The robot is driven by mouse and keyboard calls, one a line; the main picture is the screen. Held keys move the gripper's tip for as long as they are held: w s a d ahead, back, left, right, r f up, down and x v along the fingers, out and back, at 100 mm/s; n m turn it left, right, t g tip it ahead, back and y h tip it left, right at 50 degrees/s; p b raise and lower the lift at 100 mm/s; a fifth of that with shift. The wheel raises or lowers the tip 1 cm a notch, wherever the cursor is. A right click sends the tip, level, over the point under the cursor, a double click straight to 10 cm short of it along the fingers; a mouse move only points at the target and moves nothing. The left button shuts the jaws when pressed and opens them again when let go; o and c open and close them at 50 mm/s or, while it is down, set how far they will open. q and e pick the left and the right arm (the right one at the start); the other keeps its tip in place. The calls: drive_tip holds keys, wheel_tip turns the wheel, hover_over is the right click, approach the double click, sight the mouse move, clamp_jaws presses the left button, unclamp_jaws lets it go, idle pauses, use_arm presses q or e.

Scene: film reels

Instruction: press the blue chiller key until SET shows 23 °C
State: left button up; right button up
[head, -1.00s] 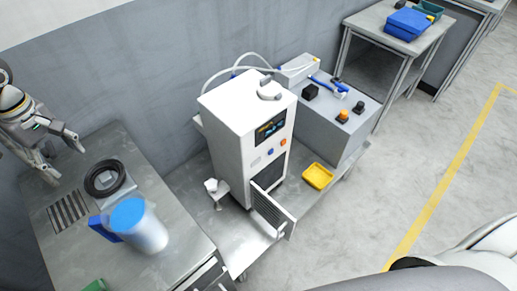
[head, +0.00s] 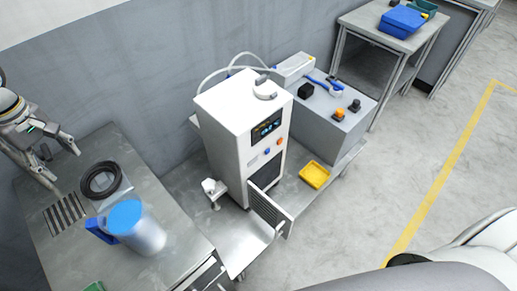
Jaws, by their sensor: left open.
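The chiller (head: 222,135) is a white upright box in the middle of the head view. Its front has a dark display (head: 266,128) with small lit orange and blue marks; the SET number is too small to read. Below the display are a round blue key (head: 267,151) and an orange key (head: 280,141). My left gripper (head: 66,172) is open and empty at the far left, above the left bench and well apart from the chiller. My right gripper is out of view.
The left bench (head: 172,205) holds a blue-topped jug (head: 147,236) and a black ring (head: 100,180). An open grille door (head: 268,208) juts from the chiller's lower front. A yellow tray (head: 315,175) lies to its right, by a grey box (head: 335,118).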

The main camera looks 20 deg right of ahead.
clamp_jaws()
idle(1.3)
